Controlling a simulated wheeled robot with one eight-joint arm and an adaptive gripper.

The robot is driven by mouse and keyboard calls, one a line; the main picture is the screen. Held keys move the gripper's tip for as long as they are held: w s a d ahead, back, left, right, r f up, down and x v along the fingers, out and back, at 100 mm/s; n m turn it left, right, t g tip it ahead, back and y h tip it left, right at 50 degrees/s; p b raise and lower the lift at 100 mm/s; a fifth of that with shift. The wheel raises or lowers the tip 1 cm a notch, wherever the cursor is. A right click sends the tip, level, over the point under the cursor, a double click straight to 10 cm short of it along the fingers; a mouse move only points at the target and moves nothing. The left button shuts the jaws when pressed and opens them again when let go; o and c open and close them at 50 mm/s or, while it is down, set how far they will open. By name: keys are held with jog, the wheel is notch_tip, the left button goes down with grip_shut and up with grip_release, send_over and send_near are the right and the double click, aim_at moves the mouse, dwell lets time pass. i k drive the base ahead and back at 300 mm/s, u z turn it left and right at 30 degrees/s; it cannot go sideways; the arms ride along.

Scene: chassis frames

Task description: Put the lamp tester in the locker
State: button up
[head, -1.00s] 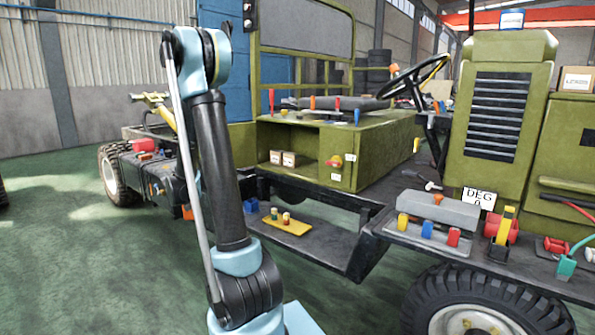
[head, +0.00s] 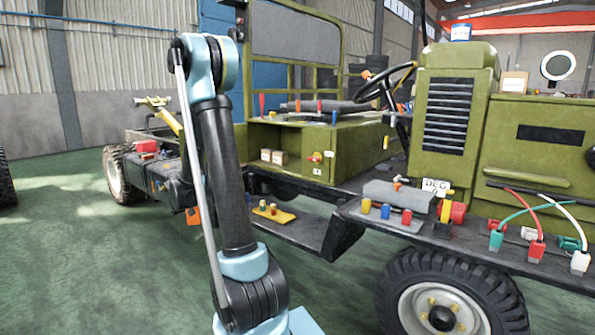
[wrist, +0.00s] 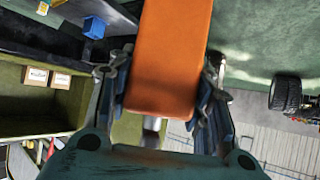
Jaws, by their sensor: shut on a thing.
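My gripper (wrist: 160,105) is shut on an orange block-shaped thing, which looks like the lamp tester (wrist: 170,55). In the head view the orange lamp tester (head: 193,216) shows just left of my arm, which hides most of the gripper. The locker appears to be the olive-green open-fronted box (head: 317,142) under the seat of the vehicle. It has small cartons inside and a red and yellow handle on its front. In the wrist view the locker (wrist: 30,105) opens at the left, apart from the held lamp tester.
Small cartons (wrist: 48,77) stand in the locker. A step with a yellow tray (head: 275,215) lies below it. The fender carries a grey block and coloured parts. A front wheel (head: 445,300) and cabled connectors (head: 537,248) are at right. Green floor is clear at left.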

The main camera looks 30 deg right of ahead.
aim_at(296, 167)
jog(key=k, duration=0.9)
jog(key=z, duration=0.8)
jog(key=i, duration=0.95)
